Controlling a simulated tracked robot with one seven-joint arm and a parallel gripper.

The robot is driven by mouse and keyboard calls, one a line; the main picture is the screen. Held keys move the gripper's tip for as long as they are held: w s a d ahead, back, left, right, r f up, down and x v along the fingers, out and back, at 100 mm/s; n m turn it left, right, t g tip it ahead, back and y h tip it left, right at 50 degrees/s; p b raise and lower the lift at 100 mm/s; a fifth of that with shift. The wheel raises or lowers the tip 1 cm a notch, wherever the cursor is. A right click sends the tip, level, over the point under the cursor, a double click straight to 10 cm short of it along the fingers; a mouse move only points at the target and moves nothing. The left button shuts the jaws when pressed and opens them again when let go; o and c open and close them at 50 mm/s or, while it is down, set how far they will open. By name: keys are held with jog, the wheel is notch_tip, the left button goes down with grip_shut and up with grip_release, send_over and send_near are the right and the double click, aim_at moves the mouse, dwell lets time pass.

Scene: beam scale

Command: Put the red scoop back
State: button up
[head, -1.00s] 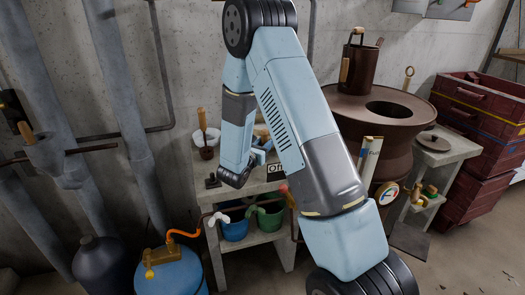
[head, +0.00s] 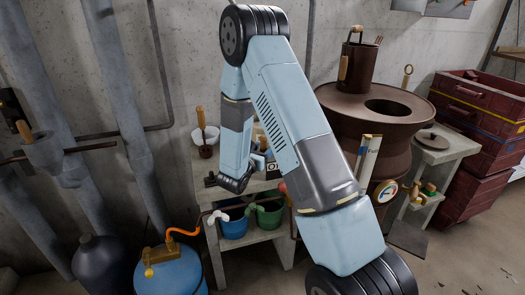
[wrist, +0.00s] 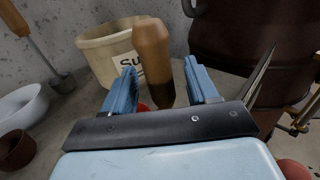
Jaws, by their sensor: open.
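In the wrist view my gripper (wrist: 162,88) is open, its two blue fingers apart. A thick wooden handle (wrist: 152,48) with a dark lower end stands upright in the gap between the fingers in the picture. A small patch of red (wrist: 142,107), likely the red scoop, shows low beside the left finger; the rest is hidden behind the gripper. I cannot tell whether the fingers touch the handle. In the head view my gripper (head: 259,162) is small, over the grey bench behind my arm; the scoop cannot be made out there.
A cream bucket (wrist: 100,50) with dark lettering stands just behind the handle. A white bowl (wrist: 20,106) and a brown pot (wrist: 16,148) are at left. A large brown vessel (head: 375,110) stands right. Blue (head: 233,224) and green (head: 270,216) buckets are below the bench top.

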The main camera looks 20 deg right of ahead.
jog(key=shift+s+a+r, duration=0.1)
jog(key=shift+s+a, duration=0.05)
jog(key=shift+a, duration=0.05)
jog(key=v, duration=1.1)
jog(key=s+d+r+m+g, duration=1.2)
jog(key=s+r+m, duration=0.3)
jog(key=s+a+r+m+t+y, duration=0.2)
jog(key=s+a+r+m+y, duration=0.1)
jog(key=s+r+m+y, duration=0.3)
jog(key=s+a+r+m+t+y, duration=0.3)
jog(key=s+r+m+y, duration=0.3)
jog(key=s, duration=0.2)
jog(key=shift+s+a+y, duration=0.3)
jog(key=shift+a, duration=0.1)
jog(key=shift+d+f, duration=0.1)
jog(key=shift+d, duration=0.05)
